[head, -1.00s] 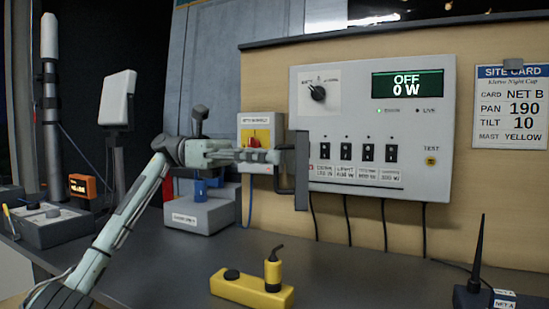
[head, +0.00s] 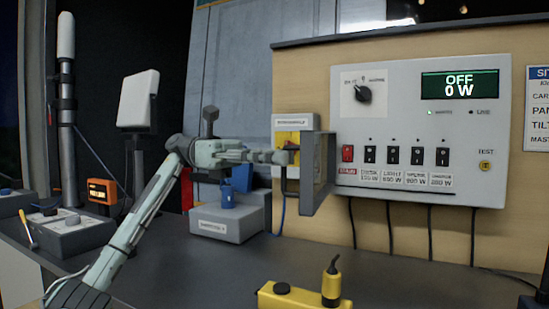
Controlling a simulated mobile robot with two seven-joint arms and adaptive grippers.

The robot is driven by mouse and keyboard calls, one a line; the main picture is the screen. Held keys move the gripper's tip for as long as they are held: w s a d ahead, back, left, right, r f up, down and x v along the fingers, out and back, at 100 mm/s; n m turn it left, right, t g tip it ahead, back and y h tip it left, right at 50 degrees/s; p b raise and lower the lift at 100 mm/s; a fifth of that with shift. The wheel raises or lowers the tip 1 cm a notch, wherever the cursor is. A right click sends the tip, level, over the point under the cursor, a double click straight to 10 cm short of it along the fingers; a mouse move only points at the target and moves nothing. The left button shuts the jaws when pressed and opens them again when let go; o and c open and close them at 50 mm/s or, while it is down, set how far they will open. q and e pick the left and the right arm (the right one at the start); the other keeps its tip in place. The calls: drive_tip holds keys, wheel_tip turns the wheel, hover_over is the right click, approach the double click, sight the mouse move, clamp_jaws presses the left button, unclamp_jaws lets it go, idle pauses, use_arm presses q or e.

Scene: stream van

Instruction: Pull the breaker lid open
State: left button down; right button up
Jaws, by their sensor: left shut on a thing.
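The power panel (head: 406,95) is a pale box on the wall, its display reading OFF 0 W. The breaker lid (head: 318,172) is a grey plate that stands out from the panel's lower left side, swung open. A red switch (head: 347,153) shows uncovered beside several black switches (head: 407,156). My left gripper (head: 292,157) is at the lid's left side, shut on its handle, which is mostly hidden behind the fingers and the lid. My right gripper is not in view.
A yellow box with a black-topped post (head: 305,295) sits on the counter in front. A grey box with a blue knob (head: 229,216) stands below my left arm. Cables hang under the panel. The counter (head: 400,270) between is mostly clear.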

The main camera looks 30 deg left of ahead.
use_arm(q)
drive_tip(key=shift+w+a+r, duration=0.2)
drive_tip(key=shift+w+a, duration=0.05)
drive_tip(key=c, duration=1.6)
unclamp_jaws()
drive_tip(key=shift+w+d+f, duration=0.1)
drive_tip(key=shift+w, duration=0.1)
drive_tip(key=shift+c, duration=0.2)
drive_tip(key=shift+s, duration=0.1)
drive_tip(key=a, duration=1.2)
drive_tip(key=shift+s+f, duration=0.1)
drive_tip(key=shift+s, duration=0.05)
